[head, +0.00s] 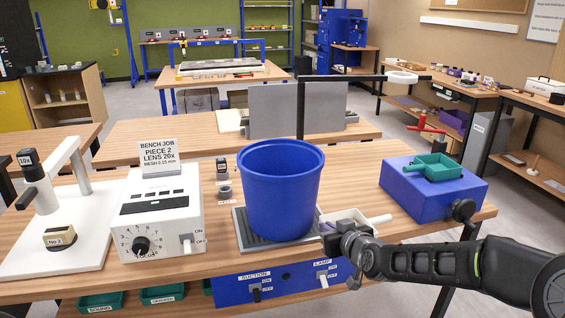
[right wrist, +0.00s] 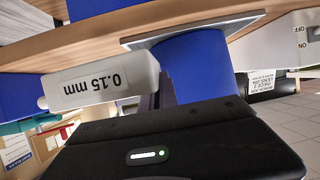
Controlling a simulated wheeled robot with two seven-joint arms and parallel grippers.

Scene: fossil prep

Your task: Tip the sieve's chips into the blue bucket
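The blue bucket (head: 280,195) stands upright on a dark ribbed mat in the middle of the bench. A white sieve (head: 345,214) with a stubby handle sits just right of it, partly hidden by the bucket and my arm. In the right wrist view a white body (right wrist: 105,82) reads "0.15 mm". No chips can be made out in it. A small green handled tray (head: 436,166) sits on a blue box. My right gripper (head: 332,234) is low at the bucket's front right, near the sieve; its fingertips are hard to see. My left gripper is out of view.
A white control unit (head: 162,218) and a microscope-like stand (head: 60,205) fill the left of the bench. The blue box (head: 430,195) with a knob stands on the right. A dark post (head: 301,105) with a ring lamp (head: 402,77) rises behind the bucket.

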